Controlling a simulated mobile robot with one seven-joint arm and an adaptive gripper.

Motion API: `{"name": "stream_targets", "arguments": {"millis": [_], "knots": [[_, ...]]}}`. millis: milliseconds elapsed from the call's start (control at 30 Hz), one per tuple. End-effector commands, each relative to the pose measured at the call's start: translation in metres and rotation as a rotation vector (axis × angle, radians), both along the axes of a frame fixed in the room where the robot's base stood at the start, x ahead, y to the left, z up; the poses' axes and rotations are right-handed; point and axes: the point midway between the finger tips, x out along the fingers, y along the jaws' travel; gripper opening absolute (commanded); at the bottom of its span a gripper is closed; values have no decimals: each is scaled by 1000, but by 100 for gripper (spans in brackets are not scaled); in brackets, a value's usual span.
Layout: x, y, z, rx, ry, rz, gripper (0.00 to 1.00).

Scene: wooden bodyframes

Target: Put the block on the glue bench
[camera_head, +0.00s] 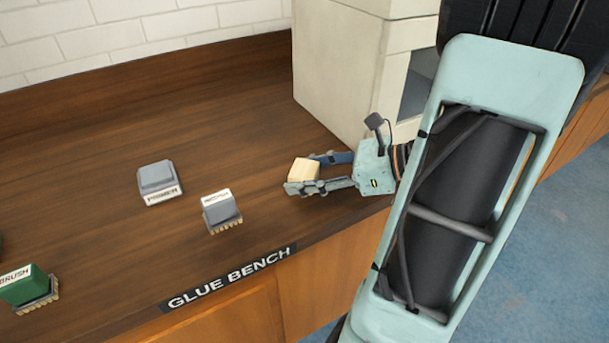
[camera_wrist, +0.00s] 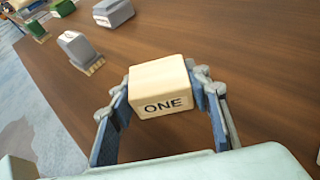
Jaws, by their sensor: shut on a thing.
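The block (camera_head: 304,170) is a pale wooden piece held between the fingers of my gripper (camera_head: 318,173) in the head view. In the wrist view the block (camera_wrist: 160,88) shows the word ONE on its near face, with a finger on either side. My gripper (camera_wrist: 165,105) is shut on it. The glue bench (camera_head: 110,245) is a brown wooden top with a GLUE BENCH label on its front edge. The block is over the bench's right part, near the front edge. I cannot tell whether it touches the top.
A grey labelled block (camera_head: 157,180) and a grey brush-like piece (camera_head: 221,213) stand left of my gripper. A green brush (camera_head: 28,288) stands at the far left. A cream box-shaped machine (camera_head: 340,70) stands behind my gripper. The bench between the grey pieces and my gripper is clear.

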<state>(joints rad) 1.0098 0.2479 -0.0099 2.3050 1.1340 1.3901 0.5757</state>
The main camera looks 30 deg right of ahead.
Motion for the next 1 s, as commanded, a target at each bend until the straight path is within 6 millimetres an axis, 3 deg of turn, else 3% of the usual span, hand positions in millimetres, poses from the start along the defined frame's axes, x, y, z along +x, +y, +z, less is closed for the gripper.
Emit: {"name": "stream_targets", "arguments": {"millis": [200, 233, 400, 733, 1000], "knots": [[0, 0, -3, 0, 0, 0, 15], [0, 0, -4, 0, 0, 0, 45], [0, 0, -3, 0, 0, 0, 62], [0, 0, 3, -2, -2, 0, 62], [-29, -34, 21, -2, -1, -6, 62]]}}
